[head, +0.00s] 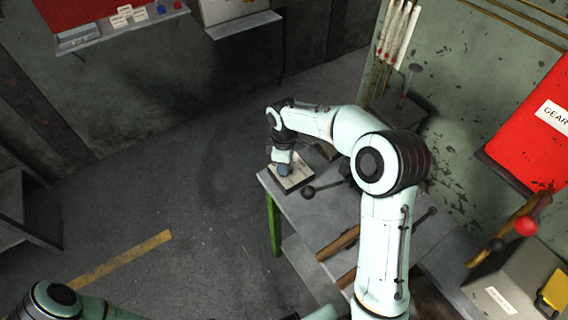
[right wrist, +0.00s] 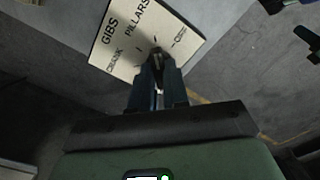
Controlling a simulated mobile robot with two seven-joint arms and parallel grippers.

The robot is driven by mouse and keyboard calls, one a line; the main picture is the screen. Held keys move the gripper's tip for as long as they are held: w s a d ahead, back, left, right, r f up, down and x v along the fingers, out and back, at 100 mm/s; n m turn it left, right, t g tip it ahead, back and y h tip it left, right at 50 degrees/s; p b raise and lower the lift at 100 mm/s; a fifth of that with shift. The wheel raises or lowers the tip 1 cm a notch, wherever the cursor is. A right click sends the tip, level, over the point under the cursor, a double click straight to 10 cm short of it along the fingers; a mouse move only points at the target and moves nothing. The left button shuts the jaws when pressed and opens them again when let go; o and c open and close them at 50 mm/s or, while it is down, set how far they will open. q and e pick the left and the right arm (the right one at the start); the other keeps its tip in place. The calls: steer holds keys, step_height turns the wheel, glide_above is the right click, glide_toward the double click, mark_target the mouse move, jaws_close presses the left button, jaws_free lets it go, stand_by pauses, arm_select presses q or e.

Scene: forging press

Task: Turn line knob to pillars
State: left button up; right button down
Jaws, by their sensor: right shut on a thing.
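The line knob (right wrist: 157,52) is a small dark knob on a cream label plate (right wrist: 128,18) in the right wrist view. The plate reads GIBS, PILLARS and CRANK, with a small label at the right too small to read. Short tick marks surround the knob. My right gripper (right wrist: 158,72) is shut on the knob, its blue-grey fingers on either side of it. The fingers hide much of the knob, so I cannot tell where it points. In the head view the plate (head: 298,179) sits at the bench's far left corner, under my right gripper (head: 284,171). My left gripper is out of view.
A dark ball-ended lever (head: 308,192) stands close beside the plate on the grey bench (head: 312,218). A red GEAR board (head: 530,125) and a grey box (head: 510,280) are at the right.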

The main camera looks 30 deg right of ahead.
steer(key=c, duration=1.1)
jaws_free()
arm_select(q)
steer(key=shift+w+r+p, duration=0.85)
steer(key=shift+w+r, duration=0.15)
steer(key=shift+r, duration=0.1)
arm_select(e)
step_height(320, 180, up, 13)
steer(key=shift+r, duration=0.2)
steer(key=shift+f, duration=0.1)
